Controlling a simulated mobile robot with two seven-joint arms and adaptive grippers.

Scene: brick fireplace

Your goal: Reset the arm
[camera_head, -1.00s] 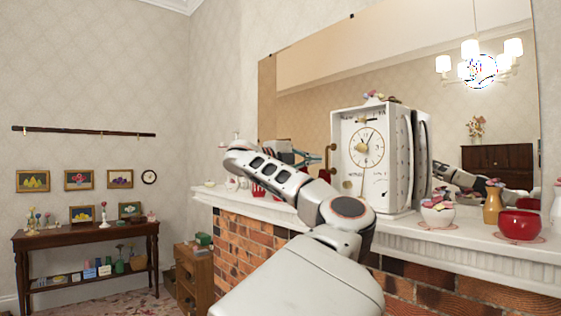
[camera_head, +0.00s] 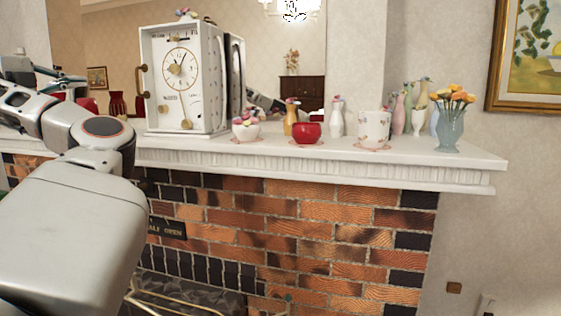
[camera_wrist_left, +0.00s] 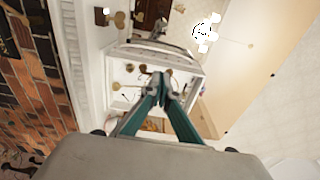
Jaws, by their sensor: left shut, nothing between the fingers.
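My left arm comes in from the left in the head view, its elbow bent, its forearm reaching towards the mantel. My left gripper (camera_head: 62,80) is at the far left edge there, left of the white clock (camera_head: 184,78). In the left wrist view my left gripper (camera_wrist_left: 160,92) shows teal fingers with their tips together and nothing between them. The clock's white case (camera_wrist_left: 190,68) lies beyond the fingertips in that view; I cannot tell whether they touch it. My right gripper is not in view.
The white mantel (camera_head: 460,163) holds a red pot (camera_head: 306,133), a floral bowl (camera_head: 246,130), a white cup (camera_head: 373,127) and a vase of flowers (camera_head: 450,125). A large mirror stands behind the clock. Brickwork (camera_head: 330,225) is below. The space right of the mantel looks open.

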